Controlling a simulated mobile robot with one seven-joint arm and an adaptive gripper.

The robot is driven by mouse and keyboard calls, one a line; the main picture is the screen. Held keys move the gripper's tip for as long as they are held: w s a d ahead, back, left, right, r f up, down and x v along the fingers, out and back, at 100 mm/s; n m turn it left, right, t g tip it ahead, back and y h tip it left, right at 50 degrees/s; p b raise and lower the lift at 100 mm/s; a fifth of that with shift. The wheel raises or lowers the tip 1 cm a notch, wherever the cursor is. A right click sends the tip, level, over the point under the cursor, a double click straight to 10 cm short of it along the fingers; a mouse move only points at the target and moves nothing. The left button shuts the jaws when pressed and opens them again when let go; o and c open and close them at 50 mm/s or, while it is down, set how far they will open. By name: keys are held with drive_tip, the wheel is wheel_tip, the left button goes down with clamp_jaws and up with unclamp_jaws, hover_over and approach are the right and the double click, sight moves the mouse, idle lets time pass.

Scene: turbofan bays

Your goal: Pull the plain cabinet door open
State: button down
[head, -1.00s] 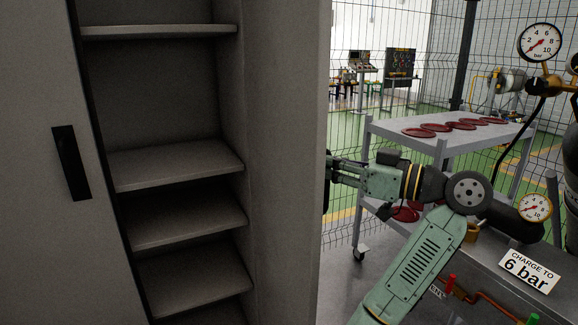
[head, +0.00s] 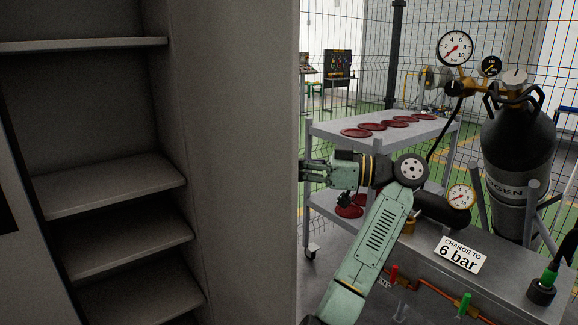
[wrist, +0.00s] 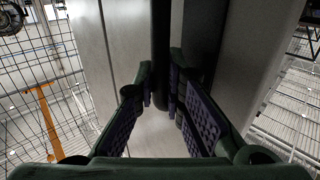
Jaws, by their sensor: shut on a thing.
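The plain grey cabinet door (head: 245,150) stands open on the right of the shelves in the head view, its inner face towards me. My gripper (head: 304,172) is at the door's far edge, on its outer side, with the fingertips partly hidden behind the edge. In the wrist view, a dark upright handle bar (wrist: 161,45) runs between the two fingers of my gripper (wrist: 163,103), which are shut on it. The pale door surface lies behind the handle.
The open cabinet shows several empty shelves (head: 110,185). A second door with a dark handle (head: 6,205) is cut off at the left.

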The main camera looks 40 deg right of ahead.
drive_tip(key=c, duration=1.7)
unclamp_jaws()
drive_tip(key=shift+o, duration=0.2)
drive_tip(key=v, duration=1.2)
